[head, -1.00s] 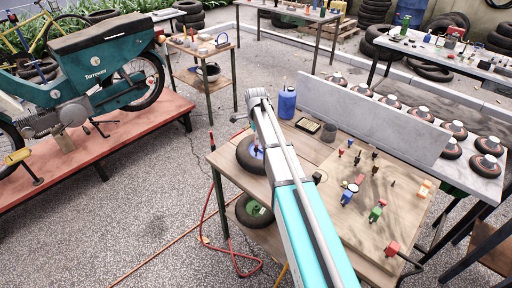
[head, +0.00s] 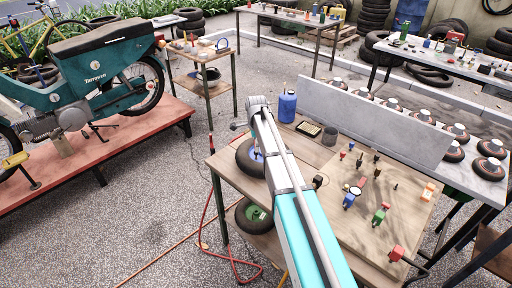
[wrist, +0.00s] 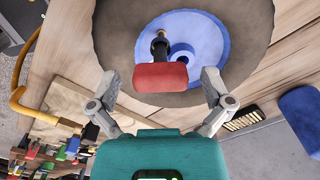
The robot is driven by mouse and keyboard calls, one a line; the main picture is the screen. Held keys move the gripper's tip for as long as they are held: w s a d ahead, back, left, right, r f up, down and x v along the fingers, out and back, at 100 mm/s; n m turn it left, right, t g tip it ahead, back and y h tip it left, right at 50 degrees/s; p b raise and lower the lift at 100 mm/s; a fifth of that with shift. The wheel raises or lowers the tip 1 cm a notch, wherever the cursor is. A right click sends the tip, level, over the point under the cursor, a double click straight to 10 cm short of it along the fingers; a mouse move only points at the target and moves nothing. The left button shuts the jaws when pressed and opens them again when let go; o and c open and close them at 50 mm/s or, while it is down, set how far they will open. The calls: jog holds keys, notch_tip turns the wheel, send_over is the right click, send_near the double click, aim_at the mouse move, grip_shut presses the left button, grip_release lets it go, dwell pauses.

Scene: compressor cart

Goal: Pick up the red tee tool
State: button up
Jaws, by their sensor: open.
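The red tee tool (wrist: 160,77) shows in the wrist view. It has a red crossbar handle and a dark shaft, and stands at the blue hub (wrist: 195,45) of a tyre (wrist: 255,20). My gripper (wrist: 158,88) is open, with one finger on each side of the red handle. Gaps show between the handle and both fingers, so it is not gripped. In the head view the tyre (head: 246,160) lies at the left end of the wooden table (head: 320,215). My arm covers part of the tyre there, and I cannot make out the tool or the gripper fingers.
A blue canister (head: 287,106), a dark cup (head: 329,136) and a small tray (head: 308,129) stand behind the tyre. Several small coloured fittings are on the board at right. A grey upright panel (head: 370,112) borders the table's back. A red hose (head: 208,215) hangs at left.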

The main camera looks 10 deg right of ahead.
jog(key=c, duration=1.2)
jog(key=shift+r, duration=0.1)
jog(key=shift+r+p, duration=0.9)
jog(key=shift+p, duration=0.15)
jog(key=s+r+p, duration=1.1)
jog(key=s, duration=0.3)
jog(key=shift+r, duration=0.1)
notch_tip(320, 180, up, 5)
jog(key=p, duration=0.5)
jog(key=shift+f, duration=0.2)
